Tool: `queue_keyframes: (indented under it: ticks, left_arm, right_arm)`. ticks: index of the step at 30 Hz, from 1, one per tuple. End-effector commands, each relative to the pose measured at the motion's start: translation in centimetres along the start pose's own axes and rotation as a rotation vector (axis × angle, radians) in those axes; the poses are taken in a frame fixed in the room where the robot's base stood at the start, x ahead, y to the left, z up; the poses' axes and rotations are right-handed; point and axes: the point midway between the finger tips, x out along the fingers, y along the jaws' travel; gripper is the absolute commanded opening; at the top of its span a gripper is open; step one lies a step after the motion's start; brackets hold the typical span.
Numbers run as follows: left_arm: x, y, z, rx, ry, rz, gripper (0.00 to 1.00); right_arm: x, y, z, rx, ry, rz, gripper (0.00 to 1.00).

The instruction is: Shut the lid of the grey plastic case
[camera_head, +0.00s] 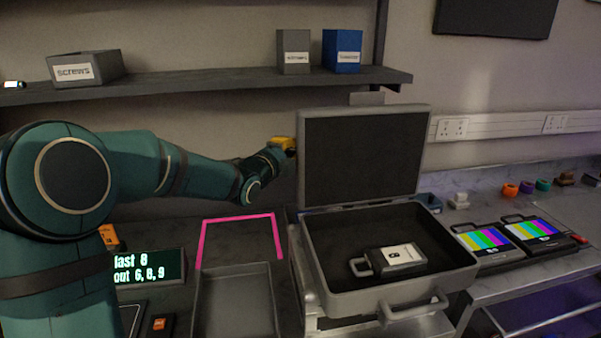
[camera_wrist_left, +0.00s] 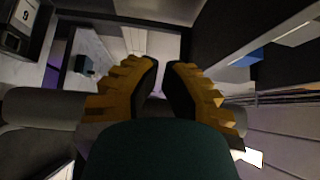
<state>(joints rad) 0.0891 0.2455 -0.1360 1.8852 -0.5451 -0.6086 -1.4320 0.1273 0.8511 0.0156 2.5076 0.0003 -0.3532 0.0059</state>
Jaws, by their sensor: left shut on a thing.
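The grey plastic case (camera_head: 350,301) stands open on the right of the head view. Its lid (camera_head: 362,155) is raised nearly upright, with the dark lining facing me. A small grey device (camera_head: 398,260) with a handle and a white label lies inside the case. My left gripper (camera_head: 286,145), with yellow fingers, is at the lid's left edge, in its upper half. In the left wrist view the left gripper (camera_wrist_left: 164,78) is shut on the lid, whose grey edge (camera_wrist_left: 45,105) shows beside the fingers. My right gripper is in neither view.
A shelf (camera_head: 220,83) with grey and blue boxes runs above and behind the lid. Two colour-bar screens (camera_head: 483,240) stand close to the case's right. A grey tray (camera_head: 234,300) and a pink outline (camera_head: 240,218) lie to its left, near a lit text display (camera_head: 150,268).

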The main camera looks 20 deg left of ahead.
Motion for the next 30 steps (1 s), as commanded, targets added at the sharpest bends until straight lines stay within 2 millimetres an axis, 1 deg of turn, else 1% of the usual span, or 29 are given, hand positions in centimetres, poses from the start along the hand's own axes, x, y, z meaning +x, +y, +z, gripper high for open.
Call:
queue_keyframes:
  ticks: [1,18,28,30]
  left_arm:
    - [-0.1,0.1,-0.3,0.0,0.003,-0.001,0.0]
    - [-1.6,0.1,-1.7,0.001,0.004,0.0,0.0]
    - [-2.5,0.1,-2.5,0.001,0.003,-0.001,0.0]
    - [-2.5,0.0,-2.5,0.001,0.002,0.0,0.0]
  right_arm:
    - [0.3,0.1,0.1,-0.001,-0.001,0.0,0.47]
    - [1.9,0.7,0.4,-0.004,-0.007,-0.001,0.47]
    - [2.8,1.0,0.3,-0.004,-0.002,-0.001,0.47]
    - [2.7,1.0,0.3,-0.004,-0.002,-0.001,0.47]
